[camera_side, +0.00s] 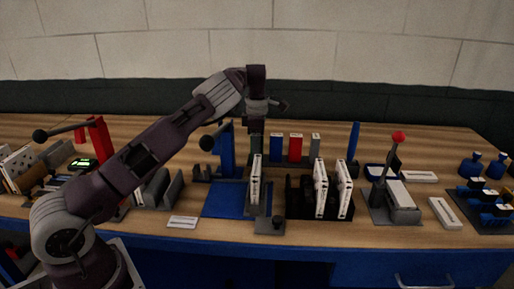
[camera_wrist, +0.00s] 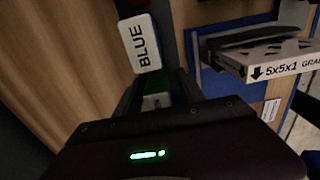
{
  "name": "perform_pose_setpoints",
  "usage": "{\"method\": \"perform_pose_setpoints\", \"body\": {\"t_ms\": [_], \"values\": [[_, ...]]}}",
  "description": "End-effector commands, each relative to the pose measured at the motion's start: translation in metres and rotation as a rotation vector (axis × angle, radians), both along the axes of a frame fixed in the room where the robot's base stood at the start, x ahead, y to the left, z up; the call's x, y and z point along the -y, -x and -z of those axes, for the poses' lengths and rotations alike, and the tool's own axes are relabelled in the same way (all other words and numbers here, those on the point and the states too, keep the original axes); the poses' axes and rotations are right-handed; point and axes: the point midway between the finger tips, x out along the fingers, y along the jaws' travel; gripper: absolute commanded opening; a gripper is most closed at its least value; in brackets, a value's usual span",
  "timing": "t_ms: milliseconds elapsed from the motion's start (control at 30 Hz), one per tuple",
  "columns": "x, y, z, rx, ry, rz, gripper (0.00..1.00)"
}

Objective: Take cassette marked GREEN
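A green cassette (camera_wrist: 156,87) with a pale top shows between the two dark fingers of my gripper (camera_wrist: 160,95) in the wrist view. Its marking is not readable. In the side view my gripper (camera_side: 257,128) points straight down at the left end of a row of cassettes. A blue cassette (camera_side: 277,147) stands just right of it, then a red one (camera_side: 296,147) and a grey one (camera_side: 315,143). The white label BLUE (camera_wrist: 140,44) is readable in the wrist view. I cannot tell whether the fingers touch the green cassette.
Two more white filters (camera_side: 320,188) stand in a dark rack to the right. A blue post (camera_side: 353,143) and a red-knobbed lever (camera_side: 399,137) rise further right.

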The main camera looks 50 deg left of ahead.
Motion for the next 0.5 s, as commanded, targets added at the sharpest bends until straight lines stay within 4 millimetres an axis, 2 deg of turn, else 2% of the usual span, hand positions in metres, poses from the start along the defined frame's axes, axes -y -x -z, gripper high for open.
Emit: {"method": "perform_pose_setpoints", "body": {"t_ms": [33, 200, 500], "values": [[0.0000, 0.0000, -0.0002, 0.000, 0.000, 0.000, 0.35], [0.0000, 0.0000, -0.0003, 0.000, 0.000, 0.000, 0.02], [0.0000, 0.0000, -0.0007, 0.001, 0.001, 0.000, 0.00]]}}
